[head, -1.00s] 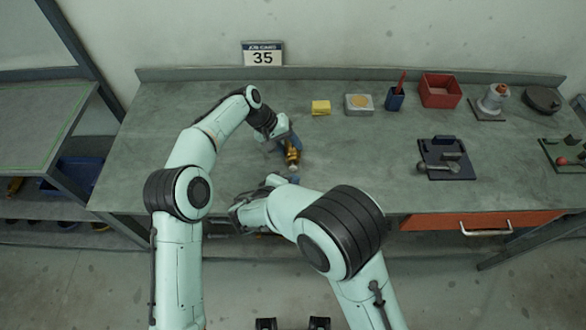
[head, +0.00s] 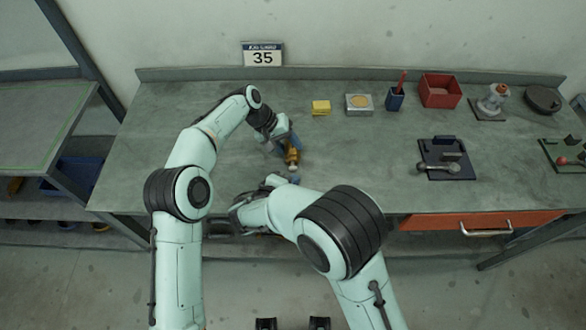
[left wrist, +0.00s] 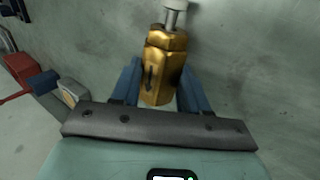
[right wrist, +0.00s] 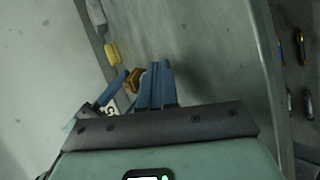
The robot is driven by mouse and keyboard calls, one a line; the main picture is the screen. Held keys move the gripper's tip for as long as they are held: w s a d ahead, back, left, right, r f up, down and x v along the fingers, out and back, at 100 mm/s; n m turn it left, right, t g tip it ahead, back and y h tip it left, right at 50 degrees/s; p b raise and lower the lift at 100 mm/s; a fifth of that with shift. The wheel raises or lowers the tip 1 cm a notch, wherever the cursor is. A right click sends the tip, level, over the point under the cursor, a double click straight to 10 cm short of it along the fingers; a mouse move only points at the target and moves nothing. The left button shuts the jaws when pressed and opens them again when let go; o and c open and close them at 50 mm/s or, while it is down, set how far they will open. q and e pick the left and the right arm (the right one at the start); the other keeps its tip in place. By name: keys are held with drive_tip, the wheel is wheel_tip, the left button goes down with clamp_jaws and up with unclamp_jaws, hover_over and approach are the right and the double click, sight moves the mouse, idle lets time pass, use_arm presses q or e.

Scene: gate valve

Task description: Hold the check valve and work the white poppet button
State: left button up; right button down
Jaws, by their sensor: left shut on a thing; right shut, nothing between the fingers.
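The check valve (left wrist: 162,65) is a brass hex body with a dark arrow mark. The white poppet button (left wrist: 176,4) sits on a grey stem at its end, at the top edge of the left wrist view. My left gripper (head: 291,148) is shut on the valve, with one blue finger on each side of the body. The valve shows small in the head view (head: 292,158). My right gripper (right wrist: 157,80) is shut and empty, its blue fingers together. In the right wrist view the valve (right wrist: 133,79) appears just left of those fingertips, partly hidden. I cannot tell whether they touch it.
On the bench (head: 220,175) stand a yellow block (head: 321,107), a grey box with a tan disc (head: 359,104), a blue pen cup (head: 395,101) and a red bin (head: 440,92). A dark fixture plate (head: 445,172) lies to the right. The bench between it and the valve is clear.

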drive_tip(key=shift+w, duration=0.1)
idle(0.7)
drive_tip(key=shift+w, duration=0.35)
drive_tip(key=shift+w, duration=0.7)
idle(0.8)
drive_tip(key=shift+s, duration=1.15)
drive_tip(key=shift+s, duration=2.5)
